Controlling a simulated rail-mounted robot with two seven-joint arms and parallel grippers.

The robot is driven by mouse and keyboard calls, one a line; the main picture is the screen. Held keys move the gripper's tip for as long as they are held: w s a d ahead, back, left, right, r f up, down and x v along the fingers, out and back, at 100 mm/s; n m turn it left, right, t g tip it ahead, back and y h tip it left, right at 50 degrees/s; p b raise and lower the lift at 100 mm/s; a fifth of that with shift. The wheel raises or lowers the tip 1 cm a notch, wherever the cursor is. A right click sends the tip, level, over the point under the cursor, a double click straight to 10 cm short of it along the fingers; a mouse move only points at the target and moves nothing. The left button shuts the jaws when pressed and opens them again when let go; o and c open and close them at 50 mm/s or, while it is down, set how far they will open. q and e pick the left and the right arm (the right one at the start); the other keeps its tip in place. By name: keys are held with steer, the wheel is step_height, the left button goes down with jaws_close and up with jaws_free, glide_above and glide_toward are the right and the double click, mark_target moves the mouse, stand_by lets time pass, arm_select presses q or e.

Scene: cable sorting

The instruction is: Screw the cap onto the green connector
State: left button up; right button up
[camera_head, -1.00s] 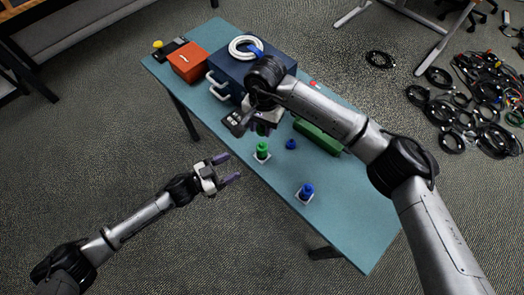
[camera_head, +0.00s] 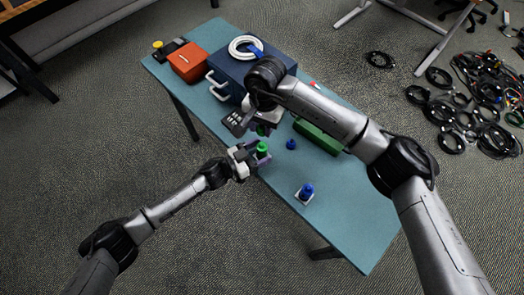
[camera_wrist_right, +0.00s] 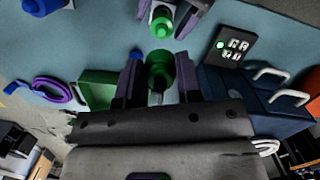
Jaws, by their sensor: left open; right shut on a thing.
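The green connector (camera_head: 262,148) stands upright on a small white base on the table. In the right wrist view it (camera_wrist_right: 161,26) shows at the top, seen from above. My left gripper (camera_head: 258,156) is open, its fingers on either side of the green connector; whether they touch it I cannot tell. My right gripper (camera_wrist_right: 159,80) is shut on the green cap (camera_wrist_right: 160,65), between its purple fingers. In the head view my right gripper (camera_head: 263,129) is above the table, just behind the connector, and mostly hides the cap.
A blue connector (camera_head: 307,189) on a white base stands nearer the front. A blue cap (camera_head: 291,144) lies between it and a green box (camera_head: 318,137). A dark button box (camera_wrist_right: 232,47), blue toolbox (camera_head: 229,72) and orange box (camera_head: 188,65) stand farther back.

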arm_select(q)
steer(key=shift+w+d, duration=0.2)
steer(key=shift+d, duration=0.2)
jaws_close()
stand_by(0.5)
